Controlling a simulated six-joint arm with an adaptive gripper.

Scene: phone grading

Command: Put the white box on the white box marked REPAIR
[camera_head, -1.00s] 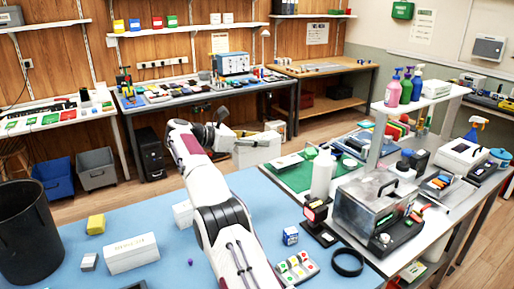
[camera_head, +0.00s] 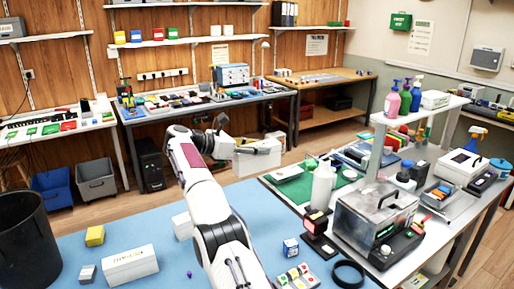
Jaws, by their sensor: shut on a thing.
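My gripper (camera_head: 232,148) is at the end of my arm, above the far edge of the blue table. It is shut on a white box (camera_head: 260,158), which is held in the air to the right of my wrist. The fingers are small and partly hidden, so the exact grip is unclear. A long white box with dark lettering (camera_head: 130,266) sits at the front left of the blue table; the lettering is too small to read surely. My gripper is well away from it, farther back and to the right.
On the blue table (camera_head: 80,248) are a yellow block (camera_head: 95,236), a grey-white block (camera_head: 87,274), a small white box (camera_head: 183,226), a blue box (camera_head: 290,247) and a black ring (camera_head: 348,273). A dark bin (camera_head: 27,245) stands at left. A crowded bench is at right.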

